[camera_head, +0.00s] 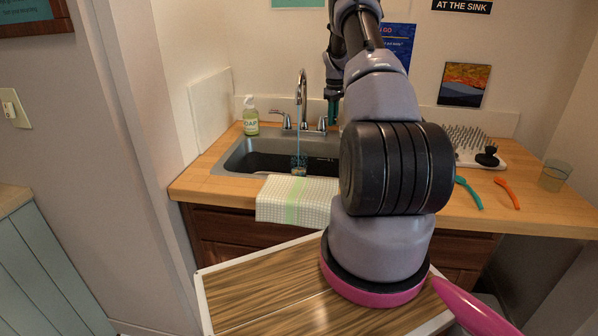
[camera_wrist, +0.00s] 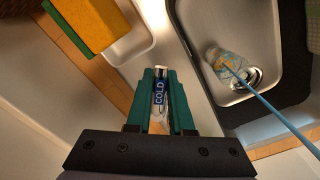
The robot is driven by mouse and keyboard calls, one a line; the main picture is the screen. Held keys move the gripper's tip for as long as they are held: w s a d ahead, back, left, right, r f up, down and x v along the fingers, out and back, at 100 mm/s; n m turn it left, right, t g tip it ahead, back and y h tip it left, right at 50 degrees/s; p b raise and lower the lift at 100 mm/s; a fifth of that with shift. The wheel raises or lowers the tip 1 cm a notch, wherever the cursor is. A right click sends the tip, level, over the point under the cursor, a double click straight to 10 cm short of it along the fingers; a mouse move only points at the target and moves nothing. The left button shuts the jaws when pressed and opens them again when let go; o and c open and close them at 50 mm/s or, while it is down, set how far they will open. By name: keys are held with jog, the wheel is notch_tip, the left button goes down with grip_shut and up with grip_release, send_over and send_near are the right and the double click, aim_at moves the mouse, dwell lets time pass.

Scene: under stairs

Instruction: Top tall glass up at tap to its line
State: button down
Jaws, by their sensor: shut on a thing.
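A patterned clear glass (camera_head: 299,171) stands in the sink (camera_head: 240,158) under the tap (camera_head: 302,85). A thin blue stream of water (camera_head: 298,132) runs from the spout down to the glass. In the wrist view the glass (camera_wrist: 228,66) and the stream (camera_wrist: 275,112) show at the right; I cannot make out the water level or a line. My gripper (camera_head: 333,108) is at the tap's right side, its green fingers (camera_wrist: 161,80) shut on the handle marked COLD (camera_wrist: 159,91). The other handle (camera_head: 282,119) is free at the left.
A soap bottle (camera_head: 251,118) stands left of the tap. A checked towel (camera_head: 290,200) hangs over the front edge. Right are a bristled rack (camera_head: 465,140), teal (camera_head: 469,193) and orange (camera_head: 508,193) utensils and another glass (camera_head: 554,176). A sponge (camera_wrist: 92,22) shows in the wrist view.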

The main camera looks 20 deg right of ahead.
dwell(0.4)
jog(key=shift+w+d+n, duration=0.25)
jog(key=shift+d+n, duration=0.1)
jog(key=shift+n, duration=0.5)
jog(key=shift+w+d+n, duration=0.2)
jog(key=shift+d+n, duration=0.15)
jog(key=shift+n, duration=0.5)
dwell(0.8)
jog(key=shift+w+d+n, duration=0.1)
jog(key=shift+d+n, duration=0.1)
jog(key=shift+n, duration=0.2)
jog(key=n, duration=0.1)
jog(key=w+d+n, duration=0.1)
jog(key=n, duration=0.1)
jog(key=shift+w+r+n, duration=0.1)
jog(key=shift+w+n, duration=0.05)
jog(key=shift+n, duration=0.15)
grip_release()
notch_tip(320, 180, up, 7)
dwell(0.5)
